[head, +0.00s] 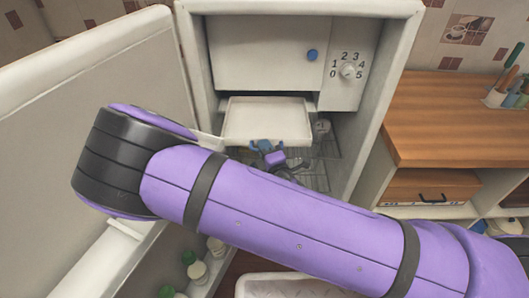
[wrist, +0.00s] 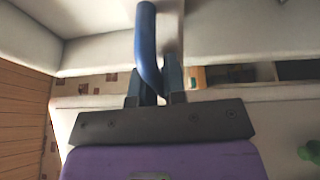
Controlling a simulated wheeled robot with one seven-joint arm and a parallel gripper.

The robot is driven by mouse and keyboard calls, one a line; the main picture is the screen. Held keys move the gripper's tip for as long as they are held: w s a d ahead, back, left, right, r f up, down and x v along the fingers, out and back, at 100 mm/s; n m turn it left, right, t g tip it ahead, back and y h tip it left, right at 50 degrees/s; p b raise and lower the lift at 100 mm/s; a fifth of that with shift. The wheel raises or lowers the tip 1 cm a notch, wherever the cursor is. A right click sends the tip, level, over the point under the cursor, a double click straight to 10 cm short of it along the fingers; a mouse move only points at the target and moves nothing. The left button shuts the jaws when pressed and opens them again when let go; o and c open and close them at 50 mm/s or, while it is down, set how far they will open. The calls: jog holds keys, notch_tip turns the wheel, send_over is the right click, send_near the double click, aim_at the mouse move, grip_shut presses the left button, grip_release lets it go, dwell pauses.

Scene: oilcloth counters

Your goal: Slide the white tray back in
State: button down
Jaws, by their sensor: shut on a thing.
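The white tray (head: 266,118) sticks out of the open fridge, just under the freezer compartment. Its floor looks empty in the head view.
The fridge door (head: 90,110) stands wide open at left, with several bottles (head: 195,270) on its shelf. A numbered dial (head: 347,70) is at upper right. A wooden counter (head: 465,115) stands right.

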aim_at(266, 115)
jog(key=shift+w+d, duration=0.15)
jog(key=shift+w, duration=4.6)
jog(key=shift+w+d, duration=0.15)
jog(key=shift+w, duration=4.55)
jog(key=c, duration=1.1)
grip_release()
